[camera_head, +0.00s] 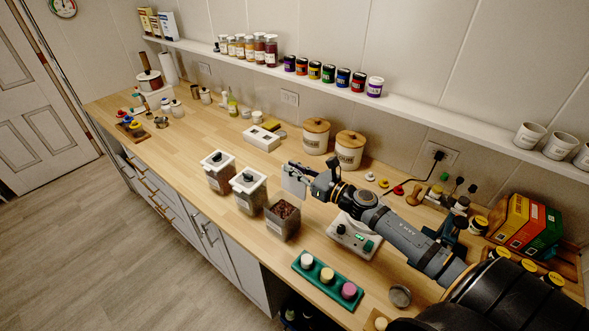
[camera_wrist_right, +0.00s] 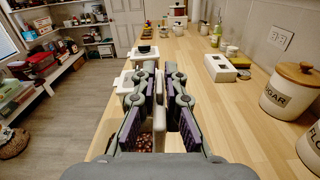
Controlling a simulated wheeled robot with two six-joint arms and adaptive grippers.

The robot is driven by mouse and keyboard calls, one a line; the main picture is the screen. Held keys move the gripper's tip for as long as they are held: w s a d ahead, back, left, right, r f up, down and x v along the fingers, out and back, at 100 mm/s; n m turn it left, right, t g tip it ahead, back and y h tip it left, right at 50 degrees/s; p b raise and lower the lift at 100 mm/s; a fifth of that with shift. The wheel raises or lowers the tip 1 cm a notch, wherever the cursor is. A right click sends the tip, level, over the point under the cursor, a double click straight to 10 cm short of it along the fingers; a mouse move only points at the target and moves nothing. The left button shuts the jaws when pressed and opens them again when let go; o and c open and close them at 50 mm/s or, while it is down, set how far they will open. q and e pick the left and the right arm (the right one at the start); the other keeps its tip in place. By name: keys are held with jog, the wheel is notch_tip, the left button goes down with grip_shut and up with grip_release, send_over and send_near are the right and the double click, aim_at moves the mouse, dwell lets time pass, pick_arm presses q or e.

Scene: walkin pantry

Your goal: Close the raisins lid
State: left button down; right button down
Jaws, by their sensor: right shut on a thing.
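The raisins container (camera_head: 282,221) is a clear square canister with brown raisins inside and its top uncovered. Its white lid (camera_head: 294,179) stands roughly upright above the back of the canister, apart from a flat closed position; I cannot tell whether it is hinged there. My right gripper (camera_head: 311,180) is shut on the lid, just behind and above the canister. In the right wrist view, the lid (camera_wrist_right: 159,116) shows edge-on as a pale strip between the fingers of the gripper (camera_wrist_right: 160,127), with raisins (camera_wrist_right: 145,143) below. My left gripper is not in view.
Two canisters with closed white lids and black knobs (camera_head: 217,170) (camera_head: 248,192) stand left of the raisins. A white scale (camera_head: 352,238) is close on the right, with a green tray (camera_head: 327,280) in front. Wooden-lidded jars (camera_head: 349,150) stand behind.

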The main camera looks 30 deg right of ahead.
jog(key=shift+s+a, duration=0.1)
jog(key=s+a+f+n+b, duration=0.1)
jog(key=s+a+n, duration=0.1)
jog(key=a+n, duration=0.3)
jog(key=shift+a+f+n+b, duration=0.15)
jog(key=shift+a+n+b, duration=0.15)
jog(key=shift+n, duration=0.7)
jog(key=shift+s, duration=0.1)
jog(key=c, duration=1.5)
grip_release()
jog(key=shift+d, duration=0.1)
